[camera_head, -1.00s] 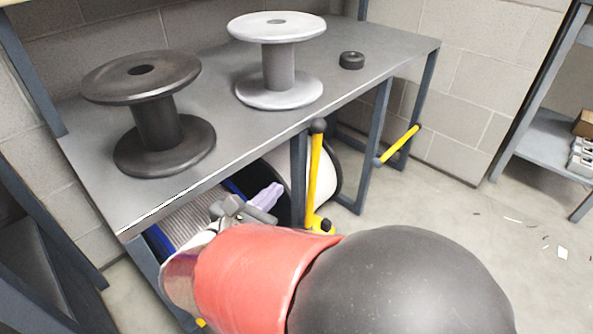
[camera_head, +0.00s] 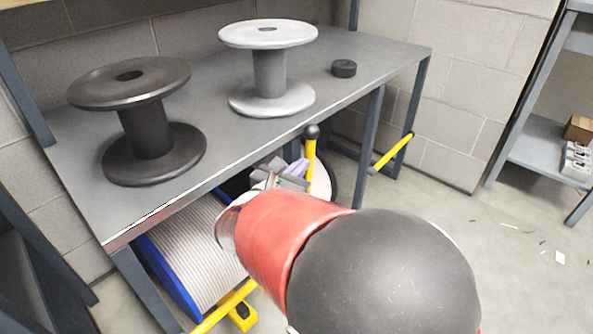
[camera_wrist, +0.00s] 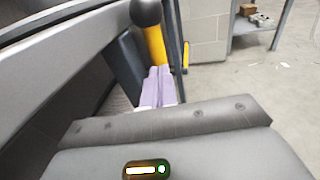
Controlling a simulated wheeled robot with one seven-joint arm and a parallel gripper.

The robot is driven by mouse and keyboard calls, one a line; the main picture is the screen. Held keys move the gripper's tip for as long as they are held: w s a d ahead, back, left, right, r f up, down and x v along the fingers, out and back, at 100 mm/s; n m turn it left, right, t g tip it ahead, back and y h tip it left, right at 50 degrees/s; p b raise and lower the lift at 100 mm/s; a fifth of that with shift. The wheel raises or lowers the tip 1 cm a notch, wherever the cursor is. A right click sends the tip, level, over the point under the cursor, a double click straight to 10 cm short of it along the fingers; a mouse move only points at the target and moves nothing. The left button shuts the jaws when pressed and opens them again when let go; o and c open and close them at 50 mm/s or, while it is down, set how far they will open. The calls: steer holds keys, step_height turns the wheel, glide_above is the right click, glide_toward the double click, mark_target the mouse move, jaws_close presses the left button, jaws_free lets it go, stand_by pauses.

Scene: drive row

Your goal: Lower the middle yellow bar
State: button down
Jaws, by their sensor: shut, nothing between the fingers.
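The middle yellow bar (camera_head: 310,148) stands upright at the bench's front edge, with a black knob on top. My arm hides its lower part in the head view. In the wrist view the bar (camera_wrist: 154,42) and its knob show just beyond my fingertips. My gripper (camera_head: 299,167) is shut and empty, its lavender fingers together just left of the bar. In the wrist view the shut fingers (camera_wrist: 156,84) point toward the bar's shaft. I cannot tell whether they touch it.
The grey bench (camera_head: 215,115) carries a dark spool (camera_head: 147,130), a light grey spool (camera_head: 269,70) and a black ring (camera_head: 343,68). Another yellow bar (camera_head: 393,152) slants at the right leg; one (camera_head: 222,306) lies low before a blue-rimmed reel (camera_head: 190,250). Floor at right is mostly clear.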

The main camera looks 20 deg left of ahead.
mark_target(309, 178)
steer(key=w+p, duration=0.1)
steer(key=w, duration=0.1)
steer(key=w+d+g+p, duration=0.1)
steer(key=shift+r+p, duration=0.25)
steer(key=shift+p, duration=0.05)
steer(key=shift+w+d+f+g, duration=0.1)
steer(key=shift+w+f+g, duration=0.15)
steer(key=shift+g, duration=0.05)
steer(key=shift+s, duration=0.1)
